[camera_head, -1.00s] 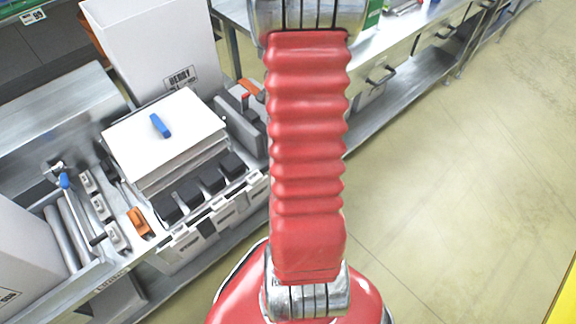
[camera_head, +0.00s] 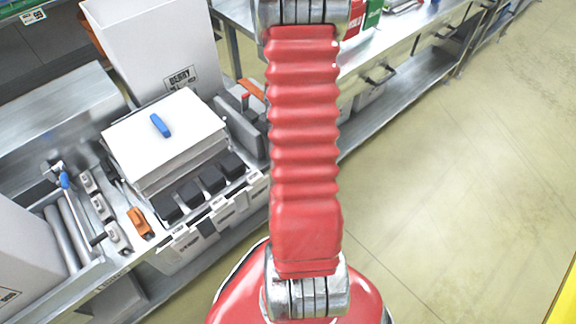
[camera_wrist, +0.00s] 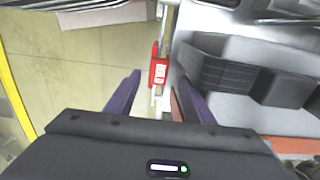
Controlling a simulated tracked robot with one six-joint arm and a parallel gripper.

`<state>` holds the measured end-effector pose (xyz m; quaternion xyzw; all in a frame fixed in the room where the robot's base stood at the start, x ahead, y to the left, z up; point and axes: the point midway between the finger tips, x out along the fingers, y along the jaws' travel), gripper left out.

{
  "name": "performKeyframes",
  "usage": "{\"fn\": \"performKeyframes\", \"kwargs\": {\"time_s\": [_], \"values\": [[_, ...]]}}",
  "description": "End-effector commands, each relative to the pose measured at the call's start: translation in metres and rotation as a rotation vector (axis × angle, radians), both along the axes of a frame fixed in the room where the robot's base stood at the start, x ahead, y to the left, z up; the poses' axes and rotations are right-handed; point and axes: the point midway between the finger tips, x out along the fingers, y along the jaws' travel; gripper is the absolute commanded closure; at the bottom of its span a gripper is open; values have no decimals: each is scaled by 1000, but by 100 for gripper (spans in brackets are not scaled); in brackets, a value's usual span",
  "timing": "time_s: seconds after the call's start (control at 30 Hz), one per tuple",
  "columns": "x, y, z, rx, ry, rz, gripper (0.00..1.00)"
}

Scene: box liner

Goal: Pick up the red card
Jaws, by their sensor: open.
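A red card (camera_wrist: 159,70) with a white label shows in the wrist view, beyond and between my fingertips. My gripper (camera_wrist: 159,82) is open, with its two dark purple fingers apart and nothing visibly held between them. The card appears ahead of the fingers; whether they touch it cannot be told. In the head view, a red card-like piece (camera_head: 353,20) shows at the edge of the far steel table, beside a green one (camera_head: 373,14), partly hidden by my arm. My gripper is out of sight in the head view.
In the head view, a steel bench at left bears a white board (camera_head: 185,130) with a blue clip (camera_head: 160,125) and a tall white box (camera_head: 150,50). Open floor (camera_head: 460,190) lies at right.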

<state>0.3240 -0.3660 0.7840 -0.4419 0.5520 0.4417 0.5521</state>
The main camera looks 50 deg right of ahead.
Motion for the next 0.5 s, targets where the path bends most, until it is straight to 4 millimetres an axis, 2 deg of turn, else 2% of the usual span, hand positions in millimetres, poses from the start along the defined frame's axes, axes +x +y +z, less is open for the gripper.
{"fn": "performKeyframes", "kwargs": {"time_s": [0.3,0.5], "values": [[-2,-2,-38,2,2,0,52],[-2,-3,-47,0,1,-1,52]]}}
